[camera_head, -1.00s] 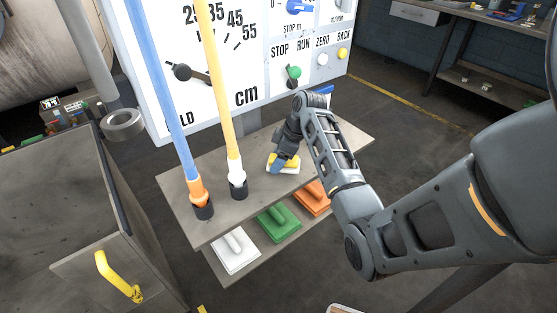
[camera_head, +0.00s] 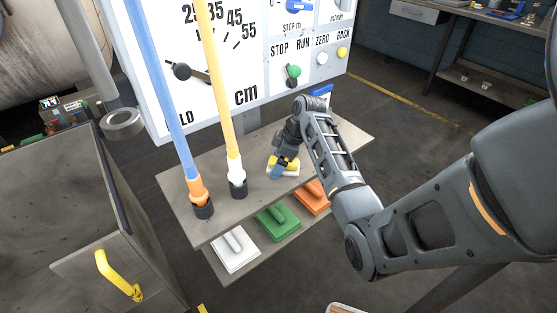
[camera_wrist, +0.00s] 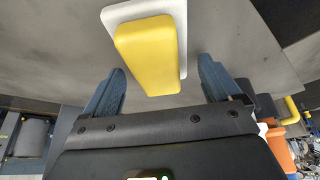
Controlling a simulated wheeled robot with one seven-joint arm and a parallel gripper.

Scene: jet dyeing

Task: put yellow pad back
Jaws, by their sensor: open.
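The yellow pad (camera_head: 291,170) has a yellow block handle on a white base and lies on the upper shelf (camera_head: 330,150), near its middle. It also shows in the wrist view (camera_wrist: 148,55), at the top centre. My gripper (camera_head: 277,172) is at the pad in the head view and partly covers it. In the wrist view my gripper (camera_wrist: 163,85) is open, its two blue fingertips spread apart on either side of the lower end of the yellow handle. Whether a finger touches the pad cannot be told.
A blue pole in an orange holder (camera_head: 200,193) and a yellow pole in a white holder (camera_head: 236,172) stand on the shelf's left. A control panel (camera_head: 260,85) stands behind.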

